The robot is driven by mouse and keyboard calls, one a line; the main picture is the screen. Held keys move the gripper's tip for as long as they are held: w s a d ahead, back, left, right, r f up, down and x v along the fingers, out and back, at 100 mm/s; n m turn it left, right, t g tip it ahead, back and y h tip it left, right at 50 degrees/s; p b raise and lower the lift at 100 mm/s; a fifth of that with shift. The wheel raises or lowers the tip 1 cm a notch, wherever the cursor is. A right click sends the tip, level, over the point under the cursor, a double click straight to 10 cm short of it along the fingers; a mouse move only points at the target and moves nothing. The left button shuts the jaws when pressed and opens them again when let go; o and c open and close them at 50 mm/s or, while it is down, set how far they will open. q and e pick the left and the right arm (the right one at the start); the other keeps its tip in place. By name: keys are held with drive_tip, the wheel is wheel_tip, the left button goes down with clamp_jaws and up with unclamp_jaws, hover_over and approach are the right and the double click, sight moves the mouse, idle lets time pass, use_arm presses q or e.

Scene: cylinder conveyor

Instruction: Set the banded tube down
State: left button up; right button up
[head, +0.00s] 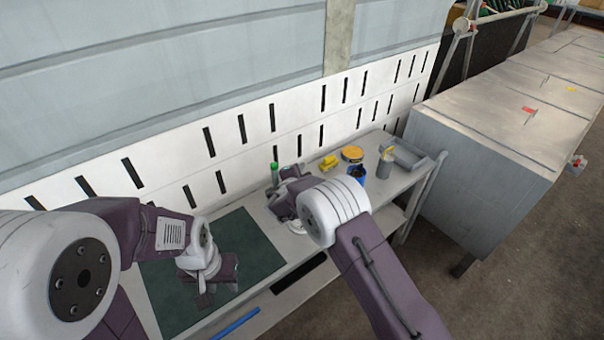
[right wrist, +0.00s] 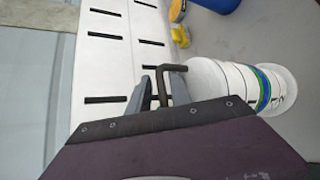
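The banded tube (right wrist: 245,85) shows in the right wrist view as a white cylinder with blue and green bands near its far end. With the wall on the left of that view, it looks about upright over the grey worktop. In the head view, my right gripper (head: 285,203) is over the middle of the bench, and my arm hides most of the tube. My left gripper (head: 205,298) is low over the dark green mat (head: 258,238), with no object visible in it.
Behind my right gripper are a green-topped item (head: 274,172), a yellow object (head: 329,162), a yellow-and-black roll (head: 352,153), a blue container (head: 357,174) and a grey cylinder (head: 385,168). A blue rod (head: 236,325) lies at the front. A slotted white wall (head: 230,165) backs the bench.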

drive_tip(key=shift+s+a, duration=0.1)
drive_tip(key=shift+s, duration=0.2)
drive_tip(key=b+v, duration=0.2)
drive_tip(key=v, duration=0.9)
drive_tip(key=shift+s+r, duration=0.2)
